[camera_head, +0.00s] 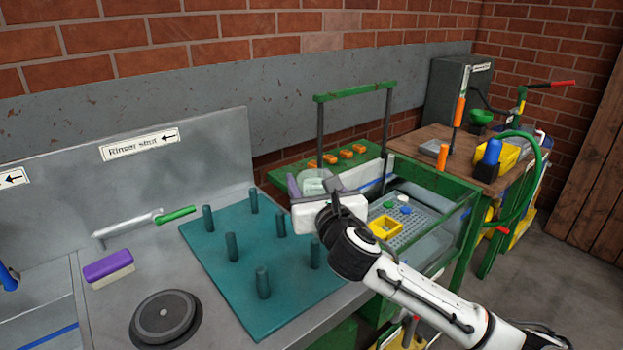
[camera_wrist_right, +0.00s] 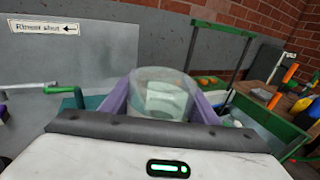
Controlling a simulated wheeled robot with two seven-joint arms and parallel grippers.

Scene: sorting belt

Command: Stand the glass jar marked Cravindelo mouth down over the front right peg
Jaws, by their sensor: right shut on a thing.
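My right gripper (camera_head: 312,183) is shut on a clear glass jar (camera_head: 320,181) and holds it in the air past the back right side of the peg mat (camera_head: 215,270). In the right wrist view the jar (camera_wrist_right: 163,92) sits between the two purple fingers (camera_wrist_right: 160,105). A pale patch shows on the jar, but no name can be read, and I cannot tell which end is its mouth. The teal mat carries several upright teal pegs, all bare where visible. The front right peg (camera_head: 315,254) stands just below my right wrist. My left gripper is out of view.
A green-framed tank (camera_head: 455,215) with a yellow tray (camera_head: 385,228) stands to the right. A metal backsplash (camera_head: 215,160) rises behind.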

